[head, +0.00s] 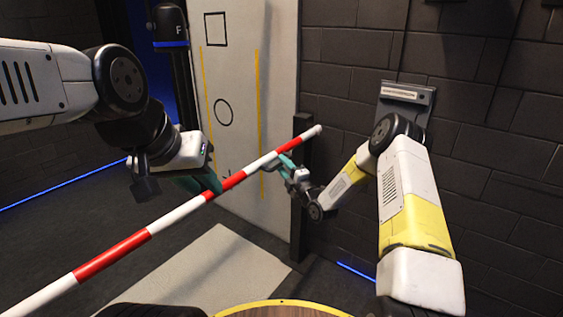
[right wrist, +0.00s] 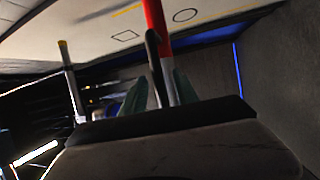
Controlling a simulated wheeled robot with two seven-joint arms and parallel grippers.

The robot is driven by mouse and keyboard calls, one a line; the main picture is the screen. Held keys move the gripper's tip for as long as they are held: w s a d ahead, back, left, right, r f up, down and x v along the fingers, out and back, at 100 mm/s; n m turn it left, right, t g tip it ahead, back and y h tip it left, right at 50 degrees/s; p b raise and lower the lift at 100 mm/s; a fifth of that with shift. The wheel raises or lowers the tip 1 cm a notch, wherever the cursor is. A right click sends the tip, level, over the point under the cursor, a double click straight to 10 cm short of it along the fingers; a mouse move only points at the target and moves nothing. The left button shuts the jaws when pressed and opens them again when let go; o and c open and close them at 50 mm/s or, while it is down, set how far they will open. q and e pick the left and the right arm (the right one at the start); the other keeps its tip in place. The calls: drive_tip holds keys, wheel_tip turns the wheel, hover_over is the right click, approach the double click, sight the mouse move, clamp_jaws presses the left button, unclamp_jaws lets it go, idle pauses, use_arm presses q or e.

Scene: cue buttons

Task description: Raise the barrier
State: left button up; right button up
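The barrier is a red-and-white striped pole (head: 125,246), slanting from the lower left up to its white end at the right in the head view. My left gripper (head: 208,183) has teal fingers at the pole's middle; the pole partly hides them, so I cannot tell whether they are open or touch it. My right gripper (head: 287,165) is just below the pole near its right end. In the right wrist view its teal fingers (right wrist: 159,92) stand apart, with a grey hooked part (right wrist: 152,55) and the pole (right wrist: 158,25) showing between them. I see no clear grip.
A dark upright post (head: 299,215) stands by the pole's right end. Behind is a pale panel (head: 235,110) with a square, a circle and yellow lines. A grey wall box (head: 407,95) hangs behind my right arm. A round wooden top (head: 280,309) is at the bottom edge.

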drive_tip(key=shift+w+a+r, duration=0.15)
drive_tip(key=shift+w+a, duration=0.15)
drive_tip(key=shift+w, duration=0.25)
clamp_jaws()
idle(1.1)
